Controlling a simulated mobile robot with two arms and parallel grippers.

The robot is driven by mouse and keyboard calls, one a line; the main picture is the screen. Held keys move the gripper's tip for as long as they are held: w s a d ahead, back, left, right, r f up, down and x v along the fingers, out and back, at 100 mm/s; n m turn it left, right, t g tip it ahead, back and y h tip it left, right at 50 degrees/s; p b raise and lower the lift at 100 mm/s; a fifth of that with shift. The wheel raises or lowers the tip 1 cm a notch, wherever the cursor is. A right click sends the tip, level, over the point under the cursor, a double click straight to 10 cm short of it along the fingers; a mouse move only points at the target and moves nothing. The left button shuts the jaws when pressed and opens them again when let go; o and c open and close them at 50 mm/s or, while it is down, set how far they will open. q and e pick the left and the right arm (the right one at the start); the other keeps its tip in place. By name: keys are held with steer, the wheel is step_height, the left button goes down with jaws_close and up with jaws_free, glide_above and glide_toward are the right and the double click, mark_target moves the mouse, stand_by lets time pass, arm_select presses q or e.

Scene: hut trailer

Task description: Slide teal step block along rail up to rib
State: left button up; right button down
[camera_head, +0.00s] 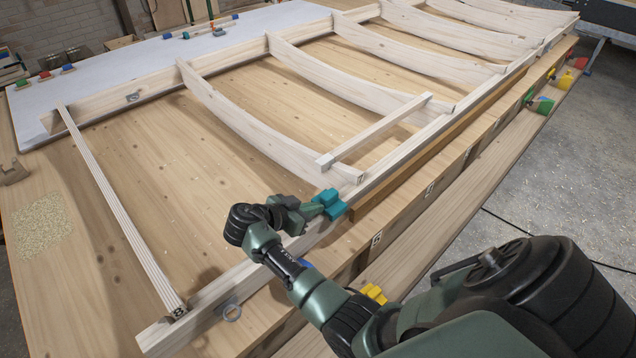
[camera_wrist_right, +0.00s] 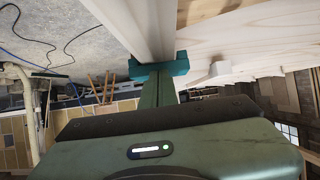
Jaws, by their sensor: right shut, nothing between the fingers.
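The teal step block (camera_head: 330,204) sits on the pale long rail (camera_head: 208,300), close to the near end of the curved rib (camera_head: 262,138) marked 7. Whether block and rib touch or leave a small gap I cannot tell. My right gripper (camera_head: 313,208) is shut and empty, with its tips against or just behind the block on the side away from the rib. In the right wrist view the teal block (camera_wrist_right: 181,69) shows directly beyond the shut fingers (camera_wrist_right: 159,92), which hide part of it. My left gripper is not in view.
A slatted strip (camera_head: 122,215) marked 8 crosses to the rail at left. A loose batten (camera_head: 378,130) lies across the ribs. Yellow and green clamps (camera_head: 541,104) are on the right edge.

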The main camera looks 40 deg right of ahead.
mark_target(329, 193)
steer(key=shift+w+d+b, duration=0.2)
steer(key=shift+d+b, duration=0.2)
steer(key=shift+d, duration=1.6)
steer(key=shift+w+d+b, duration=0.15)
steer(key=shift+d+b, duration=0.25)
steer(key=shift+d, duration=1.6)
steer(key=shift+s+a, duration=0.1)
steer(key=shift+a, duration=0.95)
steer(key=shift+a+r+p, duration=0.2)
steer(key=shift+r+p, duration=0.15)
steer(key=shift+r, duration=0.15)
steer(key=shift+a+r+p, duration=0.2)
steer(key=shift+r+p, duration=0.15)
steer(key=shift+r, duration=0.1)
steer(key=shift+s+a+r+p, duration=0.1)
steer(key=shift+a+r+p, duration=0.5)
steer(key=shift+r, duration=0.2)
steer(key=shift+a+r+p, duration=0.45)
steer(key=shift+r+p, duration=0.1)
steer(key=shift+r, duration=0.25)
